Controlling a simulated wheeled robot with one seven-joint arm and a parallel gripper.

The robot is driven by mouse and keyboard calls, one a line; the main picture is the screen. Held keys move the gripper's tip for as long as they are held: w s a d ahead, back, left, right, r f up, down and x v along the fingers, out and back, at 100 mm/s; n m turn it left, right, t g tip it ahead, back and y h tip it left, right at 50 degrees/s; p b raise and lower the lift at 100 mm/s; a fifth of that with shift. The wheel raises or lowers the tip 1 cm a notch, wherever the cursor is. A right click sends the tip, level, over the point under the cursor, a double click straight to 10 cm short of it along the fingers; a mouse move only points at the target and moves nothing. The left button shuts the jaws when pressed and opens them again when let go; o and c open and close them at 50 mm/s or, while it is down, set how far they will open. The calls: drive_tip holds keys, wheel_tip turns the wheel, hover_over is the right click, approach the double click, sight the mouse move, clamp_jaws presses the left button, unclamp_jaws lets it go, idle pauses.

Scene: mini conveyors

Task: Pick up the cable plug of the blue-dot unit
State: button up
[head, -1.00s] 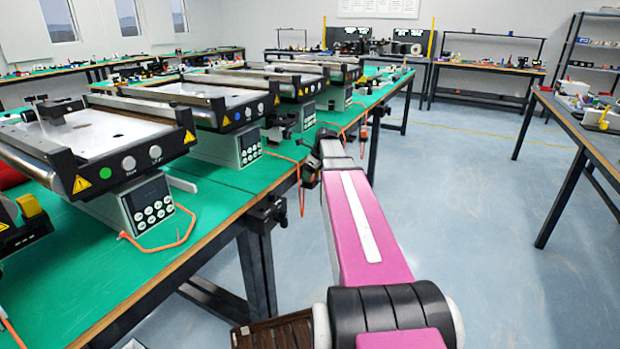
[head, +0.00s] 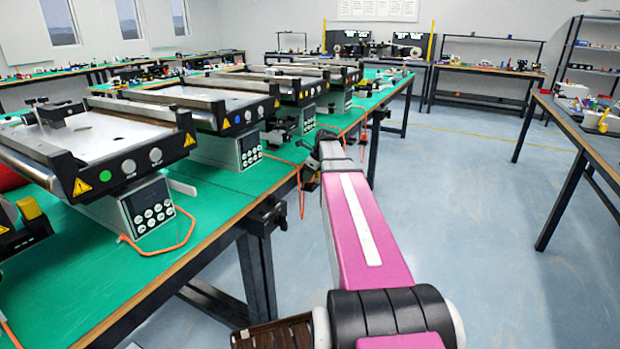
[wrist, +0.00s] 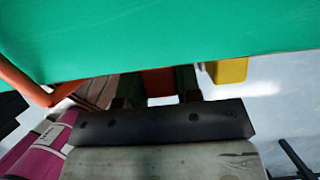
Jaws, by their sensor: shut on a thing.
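The blue-dot unit (head: 238,143) is the second conveyor from the front, with a blue dot on its black end plate. Its orange cable (head: 282,160) runs over the green bench to the edge. My gripper (wrist: 158,92) shows in the wrist view, shut on a reddish-brown piece (wrist: 158,82), seemingly the cable plug; its shape is mostly hidden between the fingers. An orange cable (wrist: 38,95) bends down at the left of the wrist view. In the head view my arm's end is beside the bench edge, and the fingers are hard to make out.
The green bench top (wrist: 150,35) fills the upper wrist view, close to my fingers. A yellow piece (wrist: 230,71) shows below its edge. The green-dot unit (head: 115,165) stands nearer. A dark clamp (head: 265,215) sits on the bench edge.

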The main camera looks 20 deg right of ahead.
drive_tip(key=r, duration=0.3)
drive_tip(key=shift+s+r, duration=0.2)
drive_tip(key=s+a+r, duration=0.2)
drive_tip(key=s+r, duration=0.4)
drive_tip(key=s, duration=0.4)
drive_tip(key=w+r, duration=0.7)
drive_tip(key=w, duration=0.1)
drive_tip(key=w+r, duration=1.6)
drive_tip(key=shift+w+a, duration=0.25)
drive_tip(key=shift+a, duration=0.1)
drive_tip(key=shift+f, duration=0.15)
drive_tip(key=shift+f, duration=2.8)
drive_tip(key=shift+f, duration=1.3)
